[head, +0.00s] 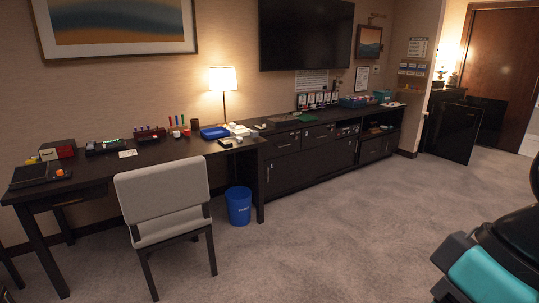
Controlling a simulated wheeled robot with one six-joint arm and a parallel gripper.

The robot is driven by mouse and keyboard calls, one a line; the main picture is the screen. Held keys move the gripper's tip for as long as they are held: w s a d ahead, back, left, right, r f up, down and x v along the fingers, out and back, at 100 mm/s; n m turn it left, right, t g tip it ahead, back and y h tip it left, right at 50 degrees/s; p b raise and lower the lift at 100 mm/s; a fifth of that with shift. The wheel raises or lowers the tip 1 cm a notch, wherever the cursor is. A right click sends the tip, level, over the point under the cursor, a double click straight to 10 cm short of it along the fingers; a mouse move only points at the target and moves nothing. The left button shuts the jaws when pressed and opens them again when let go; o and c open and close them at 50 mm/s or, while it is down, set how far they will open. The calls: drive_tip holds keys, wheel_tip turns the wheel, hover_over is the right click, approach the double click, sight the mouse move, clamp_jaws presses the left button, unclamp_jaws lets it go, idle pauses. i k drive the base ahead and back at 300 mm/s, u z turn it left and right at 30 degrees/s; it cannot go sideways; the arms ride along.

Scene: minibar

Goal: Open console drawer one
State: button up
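The long dark console (310,165) stands against the back wall, right of the desk. Near its top left is a drawer front (283,141) with a small pale handle; it looks shut. A second drawer front (318,133) sits to its right and also looks shut. No label shows which one is drawer one. My gripper cannot be made out in the head view; only black and teal parts, probably of my own body, show at the lower right, far from the console.
A grey chair (166,201) stands at the desk (85,176). A blue bin (239,206) stands on the floor near the console's left end. A small black fridge-like cabinet (452,132) stands at the right. The carpet (330,240) before the console is clear.

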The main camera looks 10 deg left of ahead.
sight(281, 143)
drive_tip(key=i, duration=4.95)
drive_tip(key=u, duration=0.15)
